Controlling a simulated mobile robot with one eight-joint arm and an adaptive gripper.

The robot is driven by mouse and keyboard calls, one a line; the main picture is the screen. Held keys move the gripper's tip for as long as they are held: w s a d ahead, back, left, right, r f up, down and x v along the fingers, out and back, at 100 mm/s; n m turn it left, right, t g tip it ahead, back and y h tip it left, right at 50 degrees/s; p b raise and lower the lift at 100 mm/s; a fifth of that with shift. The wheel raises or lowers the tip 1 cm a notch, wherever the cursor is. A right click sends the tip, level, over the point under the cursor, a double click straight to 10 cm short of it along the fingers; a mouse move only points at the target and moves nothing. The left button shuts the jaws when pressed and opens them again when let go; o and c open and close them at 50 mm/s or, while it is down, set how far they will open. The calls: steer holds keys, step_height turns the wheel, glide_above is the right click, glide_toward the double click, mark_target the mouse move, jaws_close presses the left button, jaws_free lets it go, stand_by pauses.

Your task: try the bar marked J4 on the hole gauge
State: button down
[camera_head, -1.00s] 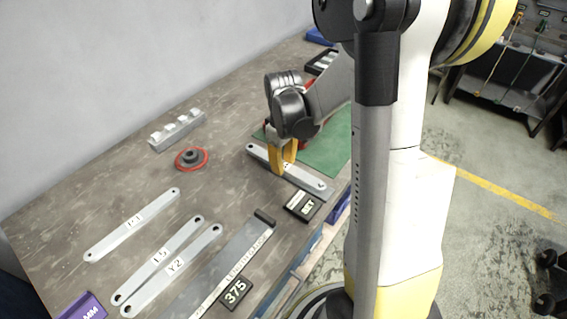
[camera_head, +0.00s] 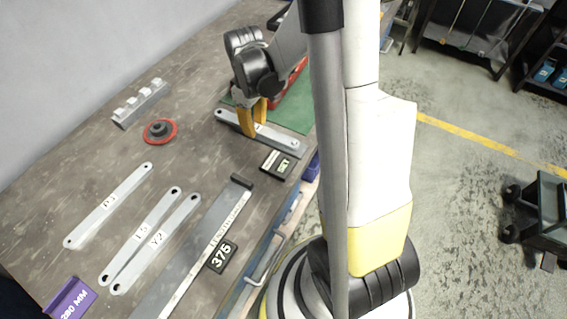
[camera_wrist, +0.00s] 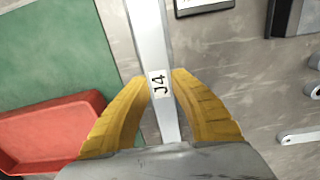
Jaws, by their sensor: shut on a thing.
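The bar marked J4 (camera_wrist: 150,35) is a flat grey metal strip with a white label. In the wrist view it runs between the yellow fingers of my gripper (camera_wrist: 158,90). In the head view my gripper (camera_head: 253,128) points down and is shut on the middle of the J4 bar (camera_head: 231,119), at the green mat's front edge. I cannot tell whether the bar touches the surface below. A dark knob on a red ring (camera_head: 161,132) stands left of my gripper, apart from the bar; I cannot tell if it is the hole gauge.
Three labelled bars lie front left, one marked Y2 (camera_head: 155,245). A long rule with a dark end stop (camera_head: 242,181) lies by a 375 plate (camera_head: 221,256). A black labelled block (camera_head: 276,164) is near the bar.

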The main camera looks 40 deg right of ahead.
steer(key=shift+r+p, duration=1.55)
steer(key=shift+r, duration=0.5)
steer(key=shift+f, duration=0.1)
steer(key=shift+f+b, duration=0.5)
steer(key=shift+f+b, duration=1.25)
steer(key=shift+f, duration=0.25)
stand_by(1.1)
steer(key=c, duration=1.1)
jaws_free()
steer(key=shift+c, duration=0.2)
